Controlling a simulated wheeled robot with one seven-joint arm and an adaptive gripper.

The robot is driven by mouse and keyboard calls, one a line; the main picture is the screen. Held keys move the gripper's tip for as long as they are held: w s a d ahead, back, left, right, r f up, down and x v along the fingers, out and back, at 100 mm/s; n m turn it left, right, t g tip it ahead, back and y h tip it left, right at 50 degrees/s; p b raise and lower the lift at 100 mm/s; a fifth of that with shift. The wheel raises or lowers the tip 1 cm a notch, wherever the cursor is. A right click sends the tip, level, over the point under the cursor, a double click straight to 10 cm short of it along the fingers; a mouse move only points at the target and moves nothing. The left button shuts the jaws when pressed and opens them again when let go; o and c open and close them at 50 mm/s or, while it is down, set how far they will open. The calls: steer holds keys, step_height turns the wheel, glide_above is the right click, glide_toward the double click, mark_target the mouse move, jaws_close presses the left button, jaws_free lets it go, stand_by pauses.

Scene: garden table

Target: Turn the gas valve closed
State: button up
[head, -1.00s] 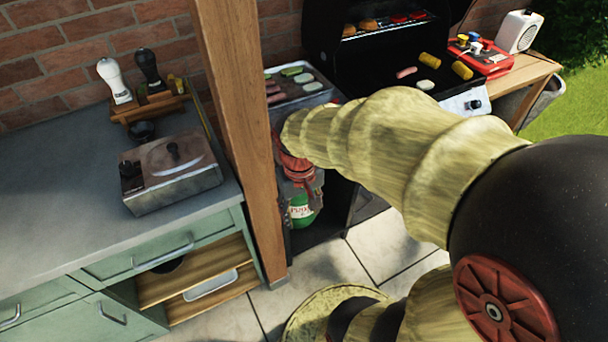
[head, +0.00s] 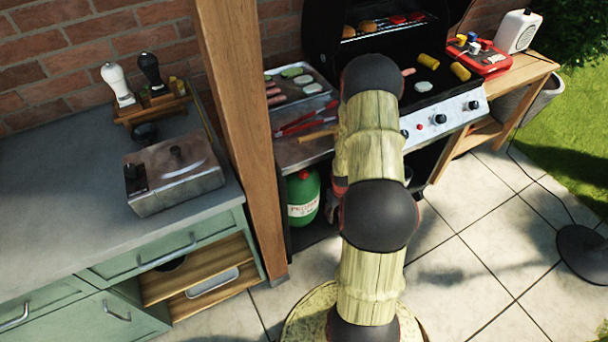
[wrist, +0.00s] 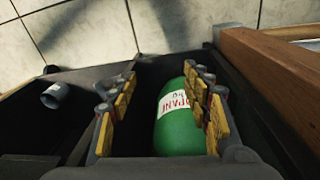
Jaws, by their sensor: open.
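A green propane bottle (head: 303,190) with a white label stands under the grill's side shelf in the head view. In the wrist view the bottle (wrist: 172,132) shows below and between the fingers of my gripper (wrist: 160,78). The gripper is open, with yellow pads facing each other and nothing between them that I can see held. In the head view my arm hides most of the gripper. Whether a finger touches the bottle is unclear.
A wooden post (head: 245,130) stands just left of the bottle. The side shelf (head: 300,150) above it carries red tongs and a food tray (head: 297,85). The grill (head: 440,120) stands to the right. A grey cylindrical piece (wrist: 54,95) shows at left in the wrist view.

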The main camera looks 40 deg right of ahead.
step_height(320, 180, down, 12)
steer(key=d+t, duration=0.2)
steer(key=n+t, duration=0.5)
steer(key=t, duration=1)
glide_toward(305, 176)
steer(key=w, duration=0.3)
steer(key=shift+h, duration=0.4)
steer(key=w, duration=0.2)
steer(key=w+b, duration=0.1)
steer(key=w, duration=0.5)
steer(key=shift+d+f, duration=0.35)
steer(key=shift+d, duration=0.05)
steer(key=shift+c, duration=0.7)
steer(key=c, duration=1)
